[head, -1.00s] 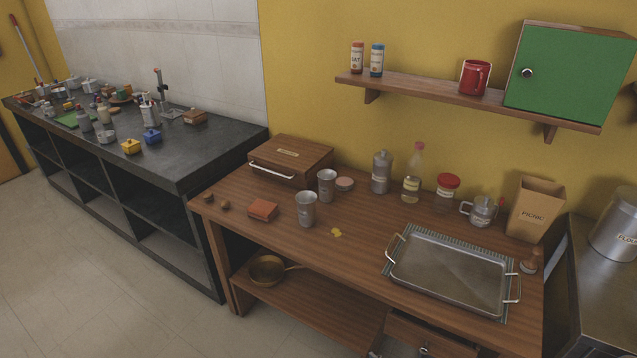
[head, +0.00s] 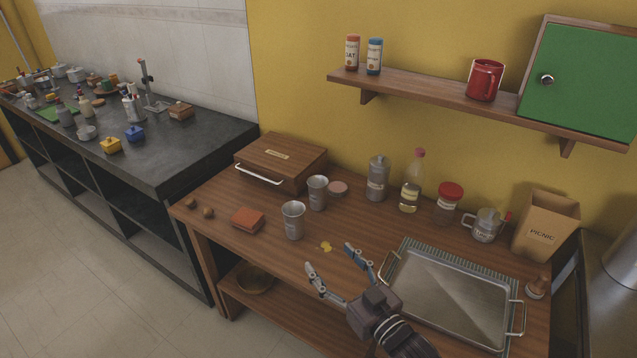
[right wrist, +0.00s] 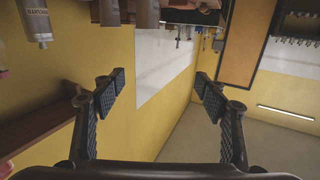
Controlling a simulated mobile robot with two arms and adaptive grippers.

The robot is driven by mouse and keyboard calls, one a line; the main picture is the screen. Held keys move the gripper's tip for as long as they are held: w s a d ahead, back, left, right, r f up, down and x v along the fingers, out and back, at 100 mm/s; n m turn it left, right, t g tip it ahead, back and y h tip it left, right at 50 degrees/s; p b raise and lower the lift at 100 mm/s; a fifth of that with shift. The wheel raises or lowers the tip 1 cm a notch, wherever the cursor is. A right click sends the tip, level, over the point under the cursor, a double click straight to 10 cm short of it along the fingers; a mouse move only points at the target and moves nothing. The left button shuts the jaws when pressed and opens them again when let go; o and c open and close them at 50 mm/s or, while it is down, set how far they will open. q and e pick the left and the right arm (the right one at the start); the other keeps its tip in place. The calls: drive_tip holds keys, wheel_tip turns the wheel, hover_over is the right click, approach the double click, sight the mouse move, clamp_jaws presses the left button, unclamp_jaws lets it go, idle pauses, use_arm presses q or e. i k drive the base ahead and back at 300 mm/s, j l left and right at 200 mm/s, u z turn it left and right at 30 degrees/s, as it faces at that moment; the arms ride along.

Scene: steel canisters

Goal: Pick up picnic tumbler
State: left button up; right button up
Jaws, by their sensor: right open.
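Two grey metal tumblers stand upright on the wooden table. The front tumbler (head: 293,222) is larger in the head view, and the back tumbler (head: 317,193) is just behind it to the right. Their labels are too small to tell which is the picnic one. My right gripper (head: 329,257) is open and empty, to the right of and nearer than the front tumbler, touching neither. In the right wrist view, which looks upside down, its fingers (right wrist: 160,82) are wide apart; two metal cups (right wrist: 146,12) (right wrist: 112,12) are cut off at the top edge. My left gripper is not in view.
A metal tray (head: 452,300) lies right of my right gripper. A grey bottle (head: 377,180), an oil bottle (head: 411,185) and a red-lidded jar (head: 449,204) stand behind. A wooden box (head: 281,163) and an orange-brown block (head: 248,219) are left of the tumblers. Yellow bits (head: 325,247) lie nearby.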

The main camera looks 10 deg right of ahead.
sight(317, 184)
drive_tip(key=i+l, duration=0.2)
drive_tip(key=i, duration=0.3)
drive_tip(key=i+l, duration=0.2)
drive_tip(key=i, duration=0.3)
